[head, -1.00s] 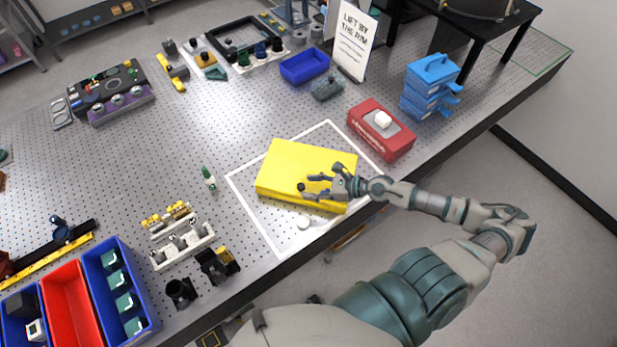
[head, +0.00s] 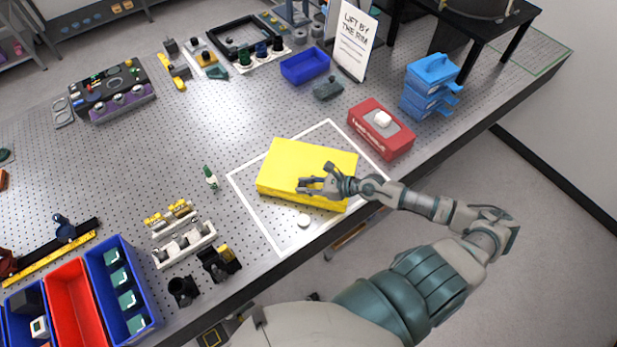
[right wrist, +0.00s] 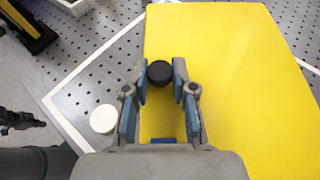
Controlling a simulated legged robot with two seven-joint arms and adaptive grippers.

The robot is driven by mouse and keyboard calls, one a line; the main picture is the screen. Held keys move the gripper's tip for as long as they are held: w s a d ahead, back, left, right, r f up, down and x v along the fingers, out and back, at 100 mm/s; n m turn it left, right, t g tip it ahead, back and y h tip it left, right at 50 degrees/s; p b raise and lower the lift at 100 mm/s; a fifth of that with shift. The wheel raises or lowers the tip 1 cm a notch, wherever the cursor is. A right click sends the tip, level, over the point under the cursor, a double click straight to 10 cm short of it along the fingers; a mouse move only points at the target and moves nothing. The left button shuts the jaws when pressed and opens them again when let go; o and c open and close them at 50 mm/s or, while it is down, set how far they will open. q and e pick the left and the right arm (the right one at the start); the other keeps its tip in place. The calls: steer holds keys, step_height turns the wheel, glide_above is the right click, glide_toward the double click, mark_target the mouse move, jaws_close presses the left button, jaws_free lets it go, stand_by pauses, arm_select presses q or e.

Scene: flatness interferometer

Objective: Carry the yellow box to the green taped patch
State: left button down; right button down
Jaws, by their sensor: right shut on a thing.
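The yellow box (head: 300,165) lies flat on the perforated table, inside a white taped outline (head: 248,212). It also fills much of the right wrist view (right wrist: 240,75). My right gripper (head: 302,185) is at the box's near part, with its fingers closed on the round black knob (right wrist: 160,72) on top of the box. In the head view the fingers mostly hide the knob. The green taped patch (head: 545,52) is outlined at the table's far right corner. My left gripper is not in view.
A red box (head: 372,137) with a white knob and stacked blue cases (head: 430,85) stand between the yellow box and the green patch. A black stand (head: 475,32) rises near the patch. A white sign (head: 352,48) and blue bin (head: 305,67) are behind. A white disc (head: 304,220) lies near the front edge.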

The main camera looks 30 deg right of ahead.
steer(key=shift+w+r, duration=0.1)
steer(key=shift+r, duration=0.15)
